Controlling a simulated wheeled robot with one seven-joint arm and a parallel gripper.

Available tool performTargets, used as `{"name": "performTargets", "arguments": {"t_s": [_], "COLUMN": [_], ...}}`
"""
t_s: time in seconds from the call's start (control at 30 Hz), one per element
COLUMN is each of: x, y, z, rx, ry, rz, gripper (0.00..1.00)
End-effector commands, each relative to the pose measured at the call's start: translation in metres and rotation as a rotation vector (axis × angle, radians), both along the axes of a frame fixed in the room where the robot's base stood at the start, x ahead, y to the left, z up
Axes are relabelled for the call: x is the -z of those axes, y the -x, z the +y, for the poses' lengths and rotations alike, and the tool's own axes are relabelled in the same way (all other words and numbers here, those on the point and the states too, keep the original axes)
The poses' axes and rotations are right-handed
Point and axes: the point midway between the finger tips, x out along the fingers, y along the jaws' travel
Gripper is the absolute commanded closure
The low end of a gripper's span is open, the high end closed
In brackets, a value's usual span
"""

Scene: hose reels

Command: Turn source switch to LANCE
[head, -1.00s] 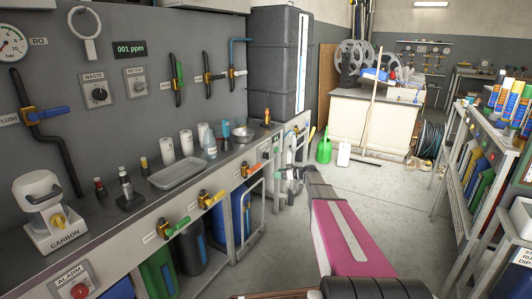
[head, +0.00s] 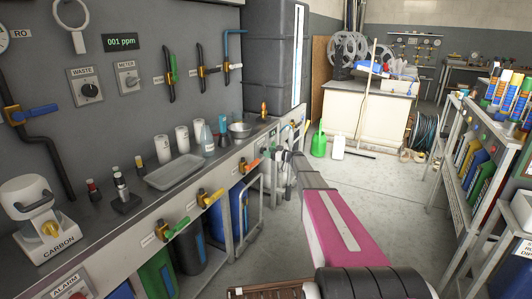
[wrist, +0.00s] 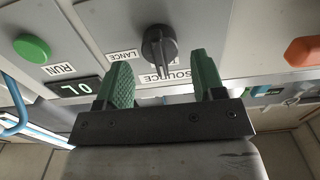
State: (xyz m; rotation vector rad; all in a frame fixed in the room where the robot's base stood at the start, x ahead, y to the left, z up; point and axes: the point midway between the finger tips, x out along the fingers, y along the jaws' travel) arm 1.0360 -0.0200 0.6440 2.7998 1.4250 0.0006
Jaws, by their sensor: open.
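In the wrist view the source switch is a black rotary knob (wrist: 158,45) on a light grey panel. Its grip bar points down in the picture, toward the SOURCE label (wrist: 168,77). The LANCE label (wrist: 124,56) is left of the knob. My gripper (wrist: 160,64) is open, with one green finger on each side below the knob. The fingers look empty, and I cannot tell whether either touches the knob. In the head view my gripper (head: 282,157) is by the bench's far end, small and partly hidden by my arm. I cannot make out the switch there.
A green RUN button (wrist: 32,48) is left of the knob and an orange button (wrist: 302,51) is to the right. The bench (head: 100,238) carries a tray, bottles and cups. A shelf rack (head: 462,185) stands on the right.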

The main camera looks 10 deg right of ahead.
Motion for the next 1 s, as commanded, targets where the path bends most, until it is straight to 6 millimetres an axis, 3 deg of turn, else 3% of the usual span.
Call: {"name": "performTargets", "arguments": {"t_s": [0.17, 0.47, 0.6, 0.63, 1.0], "x": [0.0, 0.0, 0.0, 0.0, 0.0], "y": [-0.013, -0.014, -0.014, -0.014, -0.014], "z": [0.017, 0.02, 0.02, 0.02, 0.02], "rx": [-0.002, 0.0, -0.001, -0.001, -0.001], "ry": [-0.001, 0.0, 0.0, 0.0, -0.025], "rz": [-0.001, 0.0, 0.0, 0.0, 0.034], "gripper": [0.37, 0.37, 0.8, 0.83, 0.83]}}
